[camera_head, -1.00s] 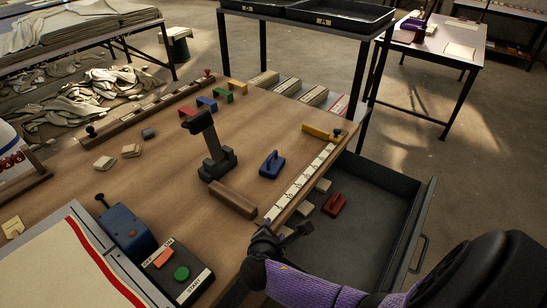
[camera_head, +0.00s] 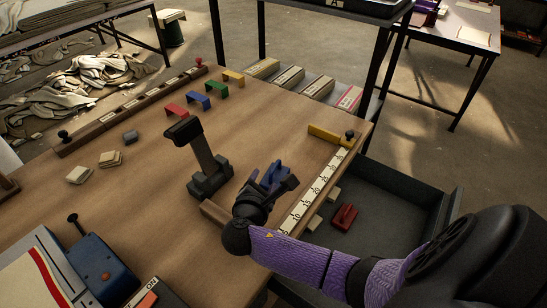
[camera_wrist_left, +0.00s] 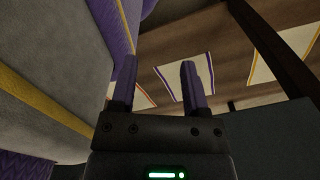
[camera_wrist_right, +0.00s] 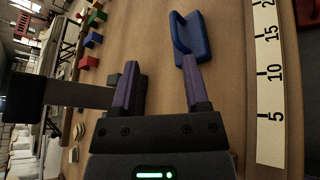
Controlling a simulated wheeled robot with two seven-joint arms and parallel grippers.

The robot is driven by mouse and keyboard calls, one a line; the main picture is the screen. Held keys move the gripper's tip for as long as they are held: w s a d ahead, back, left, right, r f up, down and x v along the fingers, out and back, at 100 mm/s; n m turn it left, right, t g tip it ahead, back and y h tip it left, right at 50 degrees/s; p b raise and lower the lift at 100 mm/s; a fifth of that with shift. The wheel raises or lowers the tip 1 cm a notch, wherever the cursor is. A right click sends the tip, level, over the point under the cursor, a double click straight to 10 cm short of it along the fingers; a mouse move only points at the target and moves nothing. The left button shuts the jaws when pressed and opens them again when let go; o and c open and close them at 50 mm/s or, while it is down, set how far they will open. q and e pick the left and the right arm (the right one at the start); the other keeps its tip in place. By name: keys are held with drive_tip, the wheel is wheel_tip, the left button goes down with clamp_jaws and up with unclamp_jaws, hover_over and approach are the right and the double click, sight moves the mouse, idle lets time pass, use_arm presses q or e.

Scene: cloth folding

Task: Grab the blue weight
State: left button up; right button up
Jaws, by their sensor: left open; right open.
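The blue weight (camera_head: 271,174) is a block with a raised loop handle, lying on the wooden table (camera_head: 236,127). In the head view my right gripper (camera_head: 283,181) partly covers it. In the right wrist view the weight (camera_wrist_right: 191,39) lies beyond the tip of the right-hand finger of my right gripper (camera_wrist_right: 159,66). The jaws are open with nothing between them. My left gripper (camera_wrist_left: 159,66) is outside the head view. It is open and empty in its wrist view, facing blurred cards and a dark surface.
A dark upright stand (camera_head: 205,160) is close left of my right gripper. A white number scale (camera_head: 312,189) runs along the table's right edge. A dark open drawer (camera_head: 390,200) holds a red weight (camera_head: 344,217). Small coloured arches (camera_head: 198,101) stand farther back.

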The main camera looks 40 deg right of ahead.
sight(274, 168)
drive_tip(key=f, duration=0.1)
drive_tip(key=f+b, duration=0.2)
drive_tip(key=shift+w+d+f, duration=0.25)
drive_tip(key=shift+d+f, duration=0.05)
drive_tip(key=shift+d, duration=0.05)
drive_tip(key=b+x, duration=0.4)
drive_tip(key=x, duration=0.4)
drive_tip(key=shift+d, duration=0.45)
drive_tip(key=shift+w+d, duration=0.1)
drive_tip(key=shift+w, duration=0.05)
use_arm(q)
drive_tip(key=s+a+f+g, duration=0.1)
drive_tip(key=s+a+f, duration=0.1)
drive_tip(key=f, duration=0.5)
drive_tip(key=shift+s+a+y, duration=0.2)
drive_tip(key=shift+s+y, duration=0.1)
drive_tip(key=shift+s, duration=0.2)
use_arm(e)
drive_tip(key=shift+r, duration=0.1)
drive_tip(key=shift+c, duration=0.3)
drive_tip(key=c, duration=0.7)
use_arm(q)
drive_tip(key=shift+w+d, duration=0.25)
drive_tip(key=shift+w, duration=0.4)
use_arm(e)
clamp_jaws()
use_arm(q)
drive_tip(key=shift+s, duration=0.2)
drive_tip(key=shift+s, duration=0.35)
drive_tip(key=shift+w, duration=0.35)
